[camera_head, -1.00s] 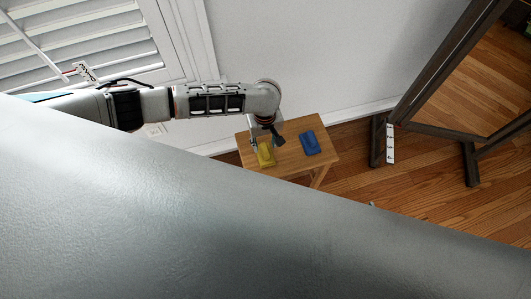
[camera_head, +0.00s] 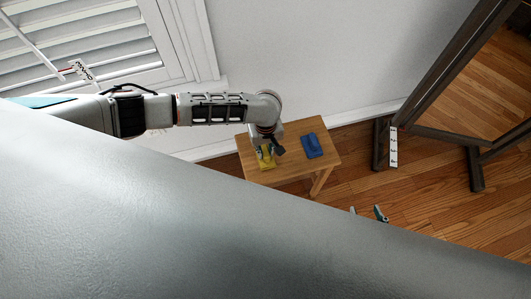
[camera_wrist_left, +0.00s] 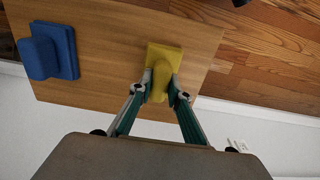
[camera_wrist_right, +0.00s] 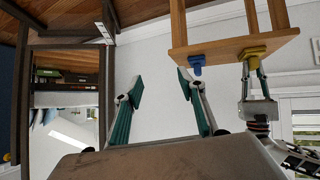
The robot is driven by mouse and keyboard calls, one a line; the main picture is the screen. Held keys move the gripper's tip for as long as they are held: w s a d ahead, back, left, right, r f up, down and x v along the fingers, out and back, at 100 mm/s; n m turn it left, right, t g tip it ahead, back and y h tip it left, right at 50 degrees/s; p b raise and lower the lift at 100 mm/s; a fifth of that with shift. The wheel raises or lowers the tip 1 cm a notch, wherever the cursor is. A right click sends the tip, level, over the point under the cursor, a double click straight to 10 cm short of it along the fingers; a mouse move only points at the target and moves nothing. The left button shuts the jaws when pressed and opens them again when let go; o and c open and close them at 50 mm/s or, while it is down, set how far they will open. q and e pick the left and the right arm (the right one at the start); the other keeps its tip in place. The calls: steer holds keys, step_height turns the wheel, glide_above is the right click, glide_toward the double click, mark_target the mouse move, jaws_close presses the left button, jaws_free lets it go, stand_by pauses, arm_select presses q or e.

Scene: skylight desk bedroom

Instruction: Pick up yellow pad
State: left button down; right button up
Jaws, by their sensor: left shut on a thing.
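The yellow pad (camera_head: 266,163) lies on a small wooden table (camera_head: 290,174), near its left end. My left gripper (camera_head: 269,151) comes down over it. In the left wrist view the yellow pad (camera_wrist_left: 164,55) has a raised grip, and my left gripper's fingers (camera_wrist_left: 160,89) are shut on that grip from both sides. The pad appears still on the tabletop. My right gripper (camera_wrist_right: 157,86) is open and empty, away from the table; its fingertips also show at the edge of my grey body in the head view (camera_head: 367,213).
A blue pad (camera_head: 313,147) of similar shape lies on the table to the right of the yellow one, clear of my gripper. A white wall (camera_head: 300,60) stands behind the table. A dark-framed stand (camera_head: 440,133) is on the right. Wood floor between looks free.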

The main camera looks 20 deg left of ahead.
mark_target(265, 151)
arm_select(q)
steer(key=shift+r, duration=0.4)
step_height(265, 151, up, 19)
steer(key=p, duration=0.8)
steer(key=shift+r, duration=0.15)
